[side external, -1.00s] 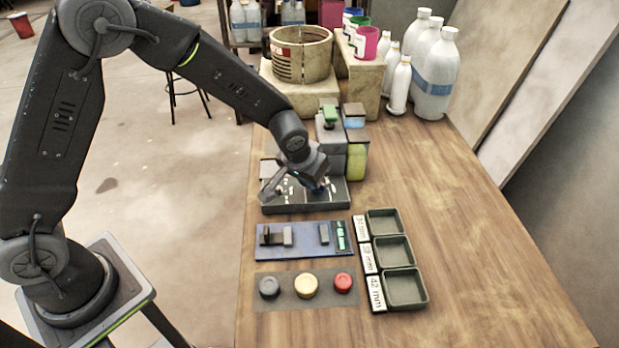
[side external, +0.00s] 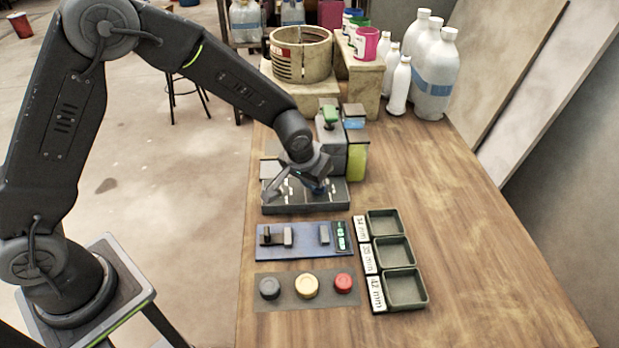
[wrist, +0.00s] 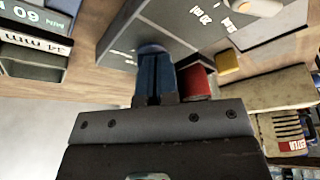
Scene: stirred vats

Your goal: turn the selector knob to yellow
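The grey control box (side external: 290,208) with white markings lies on the bench below my gripper (side external: 318,188). In the wrist view the box (wrist: 190,25) fills the upper middle. My gripper's two blue fingers (wrist: 155,75) are close together with a narrow dark gap. Their tips are at a round bluish knob (wrist: 152,47) on the box, and they look shut on it. The fingers and wrist hide most of the knob, so its pointer and setting cannot be read. In the side view my gripper covers the knob.
Vats (side external: 356,160) stand close behind the box. The right side of the bench is clear.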

